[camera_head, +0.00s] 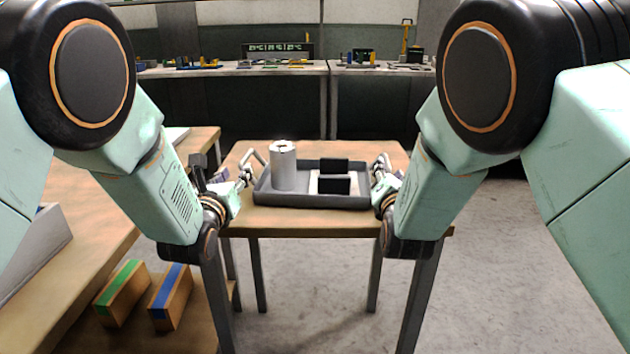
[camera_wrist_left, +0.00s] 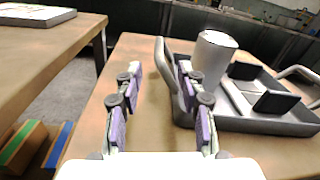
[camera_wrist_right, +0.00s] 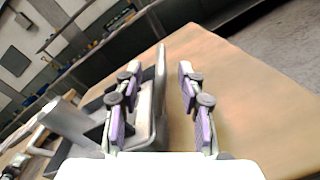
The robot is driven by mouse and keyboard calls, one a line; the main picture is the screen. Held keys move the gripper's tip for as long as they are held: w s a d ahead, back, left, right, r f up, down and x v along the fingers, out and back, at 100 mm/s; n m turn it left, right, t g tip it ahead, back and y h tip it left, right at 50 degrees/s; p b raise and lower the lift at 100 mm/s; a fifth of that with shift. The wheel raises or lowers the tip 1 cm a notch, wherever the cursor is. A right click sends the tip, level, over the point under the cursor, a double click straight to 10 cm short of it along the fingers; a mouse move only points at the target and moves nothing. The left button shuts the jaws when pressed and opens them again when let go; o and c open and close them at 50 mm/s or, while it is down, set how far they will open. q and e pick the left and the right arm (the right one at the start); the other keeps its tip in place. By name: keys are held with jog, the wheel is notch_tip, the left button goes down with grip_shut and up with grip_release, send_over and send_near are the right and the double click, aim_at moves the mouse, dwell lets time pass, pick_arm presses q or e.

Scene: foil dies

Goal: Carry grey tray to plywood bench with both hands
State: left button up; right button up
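The grey tray (camera_head: 312,199) rests on the plywood bench (camera_head: 290,222). A whitish cylinder (camera_head: 283,166) stands in its left part, and black upright plates (camera_head: 334,185) with a pale piece are in its right part. My left gripper (camera_head: 236,183) is at the tray's left handle (camera_wrist_left: 165,68); its fingers (camera_wrist_left: 160,100) are open, and the right finger overlaps the handle in the left wrist view. My right gripper (camera_head: 384,180) is at the right handle (camera_wrist_right: 161,75); its fingers (camera_wrist_right: 160,100) are spread, with the handle showing between them. Neither gripper closes on a handle.
Another wooden bench (camera_head: 95,235) stands at the left, with a green-striped block (camera_head: 121,293) and a blue-striped block (camera_head: 170,297) on its lower shelf. A long worktop (camera_head: 270,69) with small items runs along the back. Floor (camera_head: 510,270) at the right is clear.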

aim_at(240, 165)
pick_arm(q)
jog(key=w, duration=0.7)
jog(key=shift+w+d+f, duration=0.15)
jog(key=shift+d, duration=0.2)
pick_arm(e)
jog(key=w, duration=0.5)
jog(key=w+d, duration=0.1)
jog(key=w, duration=0.1)
jog(key=shift+w+f, duration=0.15)
pick_arm(q)
jog(key=shift+w+d, duration=0.1)
jog(key=shift+w, duration=0.05)
pick_arm(e)
jog(key=shift+w, duration=0.15)
pick_arm(q)
jog(key=c, duration=0.7)
pick_arm(e)
jog(key=c, duration=0.7)
pick_arm(q)
grip_shut()
pick_arm(e)
grip_shut()
pick_arm(q)
jog(key=shift+r, duration=0.25)
pick_arm(e)
jog(key=shift+r, duration=0.25)
